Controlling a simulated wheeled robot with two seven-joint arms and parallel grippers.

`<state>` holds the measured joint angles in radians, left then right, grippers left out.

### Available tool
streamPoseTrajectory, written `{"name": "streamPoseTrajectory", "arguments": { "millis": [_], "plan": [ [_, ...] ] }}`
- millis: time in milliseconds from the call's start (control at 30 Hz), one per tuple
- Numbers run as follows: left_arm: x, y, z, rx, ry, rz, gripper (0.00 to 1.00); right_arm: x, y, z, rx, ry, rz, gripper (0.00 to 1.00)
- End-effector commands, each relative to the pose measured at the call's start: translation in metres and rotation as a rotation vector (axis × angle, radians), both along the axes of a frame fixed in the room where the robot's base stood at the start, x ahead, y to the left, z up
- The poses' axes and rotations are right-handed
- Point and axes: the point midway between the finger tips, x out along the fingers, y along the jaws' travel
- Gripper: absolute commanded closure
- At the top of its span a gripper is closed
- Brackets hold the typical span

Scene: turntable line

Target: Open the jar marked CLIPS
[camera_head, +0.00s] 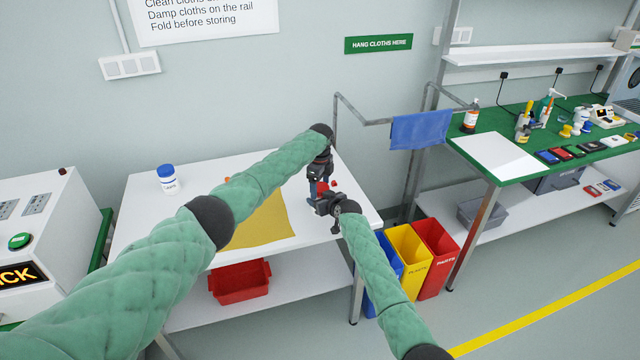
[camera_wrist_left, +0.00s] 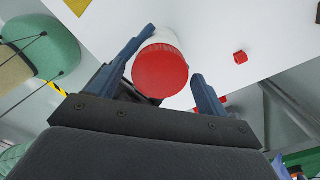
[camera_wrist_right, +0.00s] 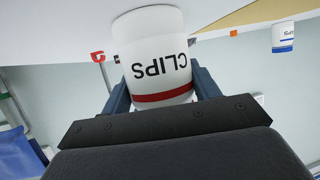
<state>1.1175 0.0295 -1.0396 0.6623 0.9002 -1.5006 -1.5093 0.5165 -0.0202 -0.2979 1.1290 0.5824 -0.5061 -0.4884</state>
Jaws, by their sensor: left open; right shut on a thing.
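The jar marked CLIPS (camera_wrist_right: 155,50) is white with a red band, and its lettering shows upside down in the right wrist view. My right gripper (camera_head: 322,205) is shut on its body at the white table's right part. The jar's red lid (camera_wrist_left: 160,72) shows in the left wrist view between the spread fingers of my left gripper (camera_wrist_left: 172,68). That gripper is open, with visible room beside the lid on the right. In the head view my left gripper (camera_head: 319,182) is above the right one, and the two largely hide the jar.
A white jar with a blue lid (camera_head: 168,182) stands at the table's back left. A yellow cloth (camera_head: 265,225) lies on the white table (camera_head: 130,225). A small red piece (camera_wrist_left: 240,57) lies near the jar. Blue, yellow and red bins (camera_head: 437,255) stand right of the table.

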Motion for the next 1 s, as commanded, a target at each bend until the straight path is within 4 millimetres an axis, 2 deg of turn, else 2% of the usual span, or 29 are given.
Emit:
{"name": "streamPoseTrajectory", "arguments": {
  "millis": [67, 200, 267, 300, 467, 767, 1000],
  "plan": [
    [0.0, 0.0, 0.0, 0.0, 0.0, 0.0, 0.27, -0.0001, 0.0, -0.0003, 0.0, 0.0, 0.0, 1.0],
    [-0.0001, 0.0, 0.0, 0.0, 0.0, 0.0, 0.54, -0.0001, 0.0, -0.0003, 0.0, 0.0, 0.0, 1.0],
    [-0.0001, 0.0, 0.0, 0.0, 0.0, 0.0, 0.66, -0.0001, 0.0, -0.0003, 0.0, 0.0, 0.0, 1.0],
    [-0.0001, 0.0, 0.0, 0.0, 0.0, 0.0, 0.69, -0.0001, 0.0, -0.0003, 0.0, 0.0, 0.0, 1.0],
    [-0.0002, -0.0001, 0.0, 0.0, 0.0, 0.018, 0.69, -0.0002, 0.0, -0.0004, 0.0, 0.0, 0.0, 1.0],
    [-0.0002, -0.0009, 0.0005, 0.0, 0.0, 0.255, 0.69, -0.0002, 0.0001, -0.0003, 0.0, 0.0, 0.0, 1.0],
    [-0.0001, -0.0003, 0.0004, 0.001, -0.001, 0.277, 0.69, -0.0002, 0.0003, -0.0003, 0.0, 0.0, 0.0, 1.0]
  ]
}}
